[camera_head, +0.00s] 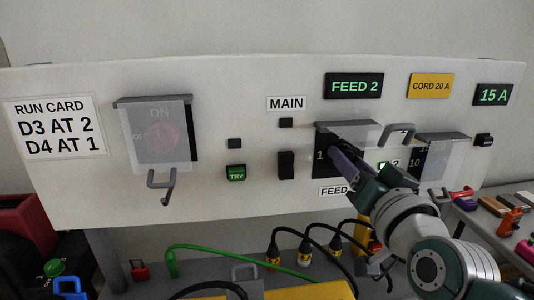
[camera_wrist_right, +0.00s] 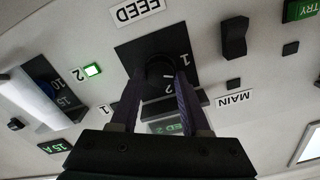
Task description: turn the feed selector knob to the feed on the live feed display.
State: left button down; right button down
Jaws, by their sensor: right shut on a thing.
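The live feed display (camera_head: 352,86) reads FEED 2 in green. Below it is the black feed selector plate (camera_head: 322,142), marked 1 and 2, which also shows upside down in the right wrist view (camera_wrist_right: 133,52). My right gripper (camera_head: 341,155) reaches in from the lower right, its purple fingers at the plate. In the wrist view the fingers (camera_wrist_right: 160,75) stand on both sides of the dark selector knob (camera_wrist_right: 160,68) and are shut on it. The knob's pointing direction is too dark to tell. A green lamp (camera_wrist_right: 92,69) beside a 2 is lit. My left gripper is not seen.
Clear covers also front the ON/OFF switch (camera_head: 158,135) and the 10/15 selector (camera_head: 436,158). A black rocker switch (camera_head: 286,165) is left of the plate. Cords and plugs (camera_head: 303,254) lie below.

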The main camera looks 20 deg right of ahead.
jog(key=shift+d+f+m+b, duration=0.1)
jog(key=shift+m+b, duration=0.05)
jog(key=shift+m, duration=3.1)
jog(key=shift+f+m+b, duration=0.1)
jog(key=shift+m+b, duration=0.05)
jog(key=shift+m, duration=3.1)
jog(key=shift+c, duration=1.9)
grip_release()
